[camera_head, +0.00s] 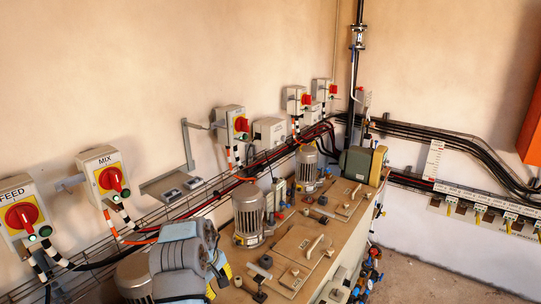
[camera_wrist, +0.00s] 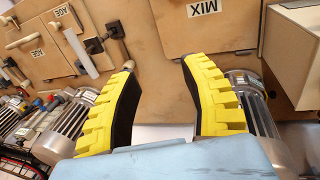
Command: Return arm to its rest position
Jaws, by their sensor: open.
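My gripper (camera_wrist: 158,68) shows in the wrist view with its two yellow, black-padded fingers spread apart. Nothing is between them; tan machine top shows through the gap. In the head view my arm's pale blue end is at the lower left, over the near end of the tan machine top (camera_head: 283,240). A bit of yellow finger shows at its right side there, and the rest of the gripper is hidden. The panel marked MIX (camera_wrist: 205,25) lies beyond the right finger in the wrist view.
Grey motors (camera_head: 249,214) stand close to my arm. Switch boxes marked FEED (camera_head: 22,212) and MIX (camera_head: 104,176) are on the wall at left, above a wire cable tray (camera_head: 205,203). Pipes and valves (camera_head: 370,268) line the machine's right side. Open floor (camera_head: 440,278) lies at right.

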